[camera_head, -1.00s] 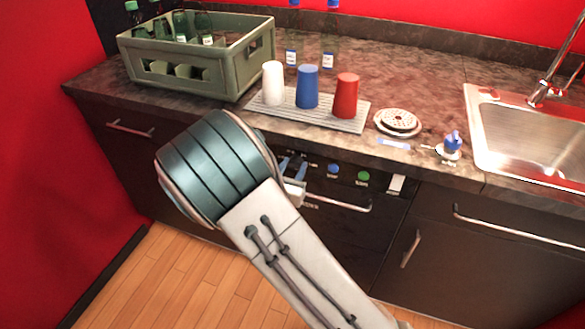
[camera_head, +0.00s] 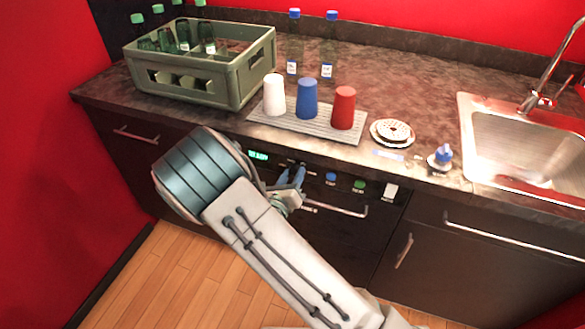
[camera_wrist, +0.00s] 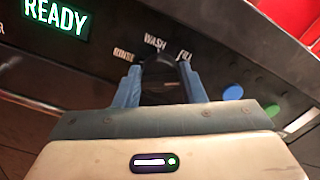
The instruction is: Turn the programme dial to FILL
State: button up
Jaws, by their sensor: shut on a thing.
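The programme dial (camera_wrist: 161,75) is a dark round knob on the black front panel, in the wrist view's upper middle. The labels WASH and FILL and a less legible one at left are printed around it. My gripper (camera_wrist: 162,82) has its two blue fingers on either side of the dial, shut on it. In the head view my gripper (camera_head: 291,176) is at the panel under the counter edge, and the fingers and arm hide most of the dial. I cannot tell exactly which label the dial points to.
A green READY display (camera_wrist: 57,16) is left of the dial. Blue (camera_head: 331,178) and green (camera_head: 360,185) buttons and a white switch (camera_head: 391,191) sit to its right. A handle (camera_head: 337,209) runs below. Cups, a crate (camera_head: 190,85) and a sink (camera_head: 515,145) are above.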

jog(key=n+p, duration=0.3)
jog(key=shift+a+r, duration=0.1)
jog(key=shift+r, duration=0.1)
jog(key=shift+f+n+p, duration=0.15)
jog(key=shift+n+p, duration=0.75)
jog(key=shift+n, duration=0.5)
jog(key=shift+f, duration=0.1)
jog(key=o, duration=1)
jog(key=shift+s, duration=0.1)
jog(key=b+v, duration=0.1)
jog(key=v, duration=1.2)
jog(key=shift+s+a, duration=0.2)
jog(key=shift+s, duration=0.1)
